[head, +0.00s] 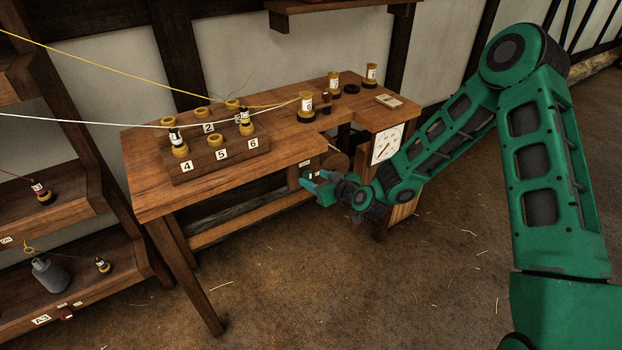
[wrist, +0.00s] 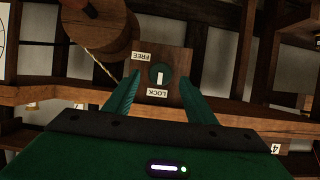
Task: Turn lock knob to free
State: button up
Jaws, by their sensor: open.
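In the wrist view a round dark green lock knob (wrist: 160,71) sits on a small wooden plate (wrist: 177,88). Its white pointer mark points down in the picture, toward the LOCK label (wrist: 155,93). My gripper (wrist: 160,79) is open, with one green finger on each side of the knob. I cannot tell whether the fingers touch it. In the head view my gripper (head: 312,185) is at the bench's front, below the top, and the knob is too small to make out.
A wooden drum (wrist: 97,30) with rope hangs close beside the plate. The workbench (head: 240,182) carries a numbered block (head: 205,160) with bobbins, and several spools at its back right. A white dial (head: 387,145) is right of the gripper. Yellow and white lines cross above the bench.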

aim_at(307, 175)
jog(key=shift+x, duration=1.25)
jog(key=shift+c, duration=0.6)
jog(key=c, duration=0.9)
jog(key=shift+a, duration=0.15)
